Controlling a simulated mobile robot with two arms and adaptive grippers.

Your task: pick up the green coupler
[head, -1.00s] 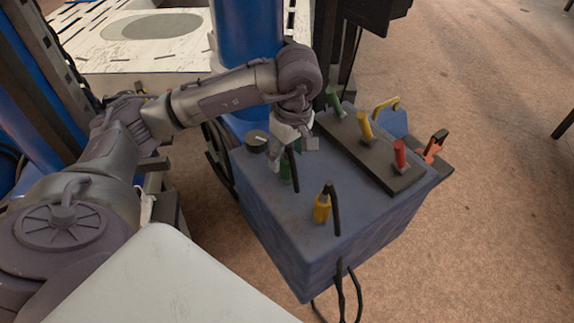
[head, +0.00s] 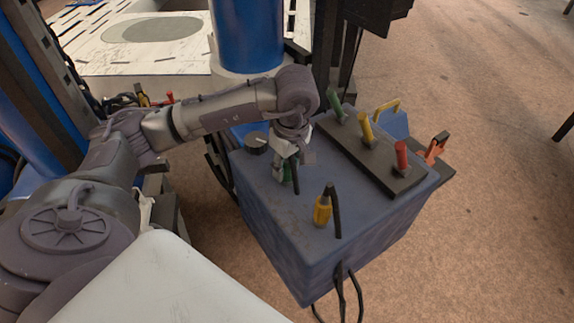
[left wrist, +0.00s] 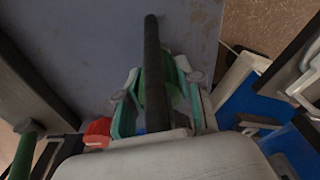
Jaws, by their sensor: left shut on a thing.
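The green coupler (head: 288,174) stands on top of the blue box (head: 268,205), with a black cable rising from it. My left gripper (head: 284,171) points down and is shut on it; the fingers hide most of the coupler in the head view. In the left wrist view, green parts of the coupler (left wrist: 168,84) show between the fingers, with the black cable (left wrist: 153,70) crossing in front. I cannot tell whether the coupler is clear of the box top. My right gripper is not in view.
A yellow coupler (head: 322,210) with a black cable stands nearer on the box. A black rail (head: 372,160) behind carries green (head: 336,105), yellow (head: 366,126) and red (head: 402,155) pieces. A black knob (head: 256,143) is left of the gripper. An orange clamp (head: 436,148) sits at the right.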

